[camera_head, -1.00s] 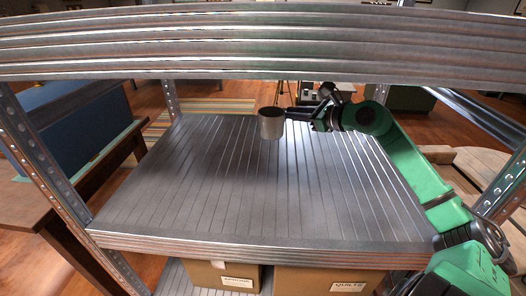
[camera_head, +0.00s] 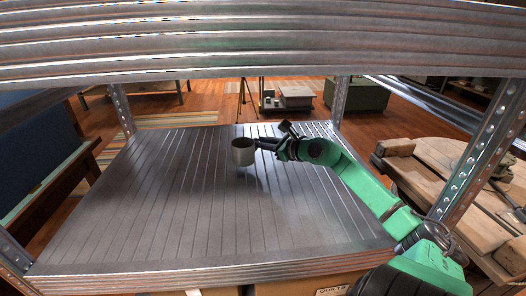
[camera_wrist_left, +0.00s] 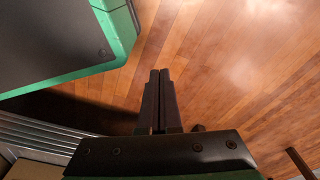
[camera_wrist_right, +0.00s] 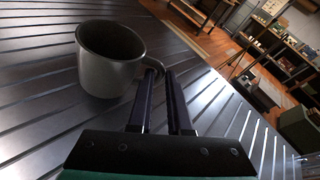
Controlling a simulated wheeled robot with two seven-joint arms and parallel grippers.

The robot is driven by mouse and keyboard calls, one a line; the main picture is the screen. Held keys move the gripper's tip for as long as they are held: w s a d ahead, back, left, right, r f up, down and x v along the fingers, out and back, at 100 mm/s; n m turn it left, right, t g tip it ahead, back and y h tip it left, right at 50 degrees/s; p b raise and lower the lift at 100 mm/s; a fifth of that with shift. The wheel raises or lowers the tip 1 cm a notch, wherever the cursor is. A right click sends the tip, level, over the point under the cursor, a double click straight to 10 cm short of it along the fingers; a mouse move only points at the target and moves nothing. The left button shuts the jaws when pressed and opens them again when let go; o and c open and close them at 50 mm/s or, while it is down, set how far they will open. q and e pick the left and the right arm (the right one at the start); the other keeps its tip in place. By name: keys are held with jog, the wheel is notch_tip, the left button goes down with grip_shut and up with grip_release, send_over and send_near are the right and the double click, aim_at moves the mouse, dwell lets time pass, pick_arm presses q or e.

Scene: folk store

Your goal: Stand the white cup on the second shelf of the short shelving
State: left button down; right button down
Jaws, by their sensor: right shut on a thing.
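The white cup (camera_head: 243,153), looking grey in this light, is upright over the metal shelf board (camera_head: 150,215), toward its back middle. My right gripper (camera_head: 260,144) reaches in from the right and is shut on the cup's handle. In the right wrist view, the cup (camera_wrist_right: 104,75) is left of the fingertips (camera_wrist_right: 161,72), with its handle between them. I cannot tell whether its base touches the board. My left gripper (camera_wrist_left: 160,75) is shut and empty, over the wooden floor in the left wrist view; it is not in the head view.
An upper shelf board (camera_head: 260,45) spans the top of the head view. Perforated posts stand at the corners, one at the right (camera_head: 480,150). A wooden table (camera_head: 445,170) is right of the shelving. Boxes (camera_head: 300,289) sit underneath. The board around the cup is bare.

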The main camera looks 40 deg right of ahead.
pick_arm(q)
jog(key=shift+w+d+r, duration=0.1)
jog(key=shift+w+r, duration=0.2)
jog(key=shift+w, duration=0.1)
pick_arm(e)
jog(key=shift+f, duration=0.95)
pick_arm(q)
jog(key=shift+w, duration=0.1)
pick_arm(e)
jog(key=shift+f, duration=0.1)
jog(key=c, duration=0.8)
grip_release()
jog(key=shift+c, duration=0.2)
pick_arm(q)
jog(key=shift+r, duration=0.1)
pick_arm(e)
jog(key=shift+s+r, duration=0.2)
jog(key=shift+s, duration=0.15)
jog(key=p+v, duration=0.1)
jog(key=v, duration=1)
jog(key=shift+s+d+r, duration=0.1)
jog(key=shift+s, duration=0.1)
pick_arm(q)
jog(key=shift+s+a+f, duration=0.15)
jog(key=shift+s+f, duration=0.3)
jog(key=shift+s, duration=0.1)
jog(key=shift+s+a+f, duration=0.15)
jog(key=shift+s+f, duration=0.3)
jog(key=shift+s, duration=0.1)
